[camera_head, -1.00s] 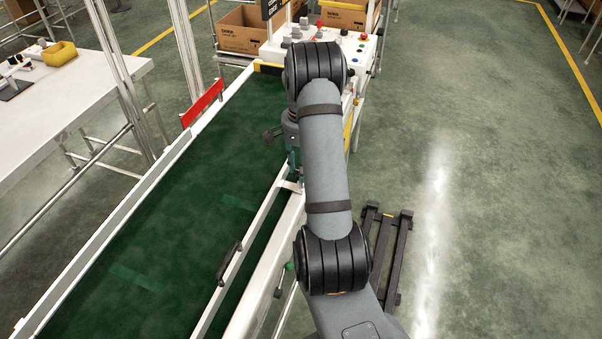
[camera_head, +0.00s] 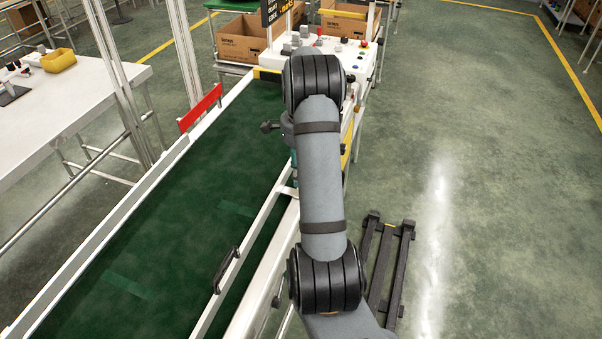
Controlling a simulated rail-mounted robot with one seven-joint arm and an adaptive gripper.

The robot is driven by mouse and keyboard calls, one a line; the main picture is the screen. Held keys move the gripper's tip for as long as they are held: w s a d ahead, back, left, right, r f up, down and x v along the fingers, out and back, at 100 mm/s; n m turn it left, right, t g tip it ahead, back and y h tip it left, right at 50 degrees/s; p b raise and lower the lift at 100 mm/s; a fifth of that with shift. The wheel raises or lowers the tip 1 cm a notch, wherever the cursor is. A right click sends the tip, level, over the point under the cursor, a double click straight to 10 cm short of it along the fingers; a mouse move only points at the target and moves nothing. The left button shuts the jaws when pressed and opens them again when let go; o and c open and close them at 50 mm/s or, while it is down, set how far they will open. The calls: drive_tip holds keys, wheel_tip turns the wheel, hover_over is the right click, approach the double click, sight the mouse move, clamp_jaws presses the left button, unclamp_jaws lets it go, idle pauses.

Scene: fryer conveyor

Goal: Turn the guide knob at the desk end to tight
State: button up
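The guide rail (camera_head: 254,245) runs along the right side of the green conveyor belt (camera_head: 185,215) and carries a black handle (camera_head: 226,268). A small dark knob (camera_head: 276,301) shows beside the rail at the near end. At the far end, toward the control desk (camera_head: 333,56), a teal part (camera_head: 294,168) shows just left of my arm. The guide knob there cannot be made out clearly. My arm reaches forward over the conveyor's right edge. Its wrist end is mostly behind the arm, with a dark piece sticking out to the left over the belt. My gripper's fingers cannot be made out.
A red plate (camera_head: 200,108) stands on the belt's left edge. A white table (camera_head: 65,100) with a yellow bin (camera_head: 58,62) is at left. Cardboard boxes (camera_head: 242,40) stand behind the belt. A dark floor frame (camera_head: 388,260) lies right of my arm; open floor extends beyond.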

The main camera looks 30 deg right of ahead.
idle(0.3)
drive_tip(key=o, duration=1.1)
drive_tip(key=shift+o, duration=0.3)
drive_tip(key=shift+r, duration=0.1)
wheel_tip(320, 180, up, 12)
wheel_tip(320, 180, down, 12)
drive_tip(key=shift+f, duration=0.15)
idle(0.3)
